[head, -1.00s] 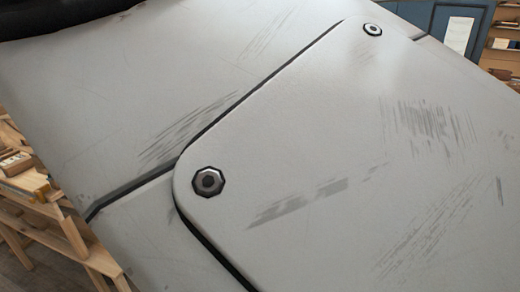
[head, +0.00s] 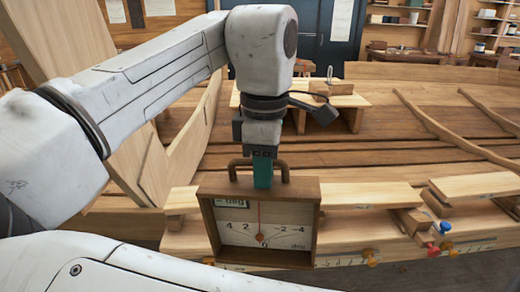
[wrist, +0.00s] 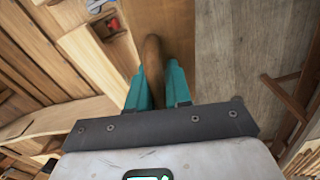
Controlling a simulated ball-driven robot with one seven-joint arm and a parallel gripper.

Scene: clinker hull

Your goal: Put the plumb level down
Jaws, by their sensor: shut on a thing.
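The plumb level (head: 208,225) is a wooden box frame with a pale dial, a thin red pointer and a handle on top. It hangs upright below my gripper (head: 262,178), in front of the bench's near edge in the head view. The teal fingers are shut on its handle. In the wrist view my gripper (wrist: 158,88) has a brown wooden bar, the handle (wrist: 153,55), between its fingers. The pointer is close to the 0 mark. Whether the level's underside touches anything is not clear.
A plank ledge (head: 370,192) runs along the hull's near side, with blocks and orange, red and blue knobs (head: 446,228) at the right. A small wooden stand (head: 345,98) is behind my gripper. Curved ribs cross the hull planking at the right. Grey floor shows below.

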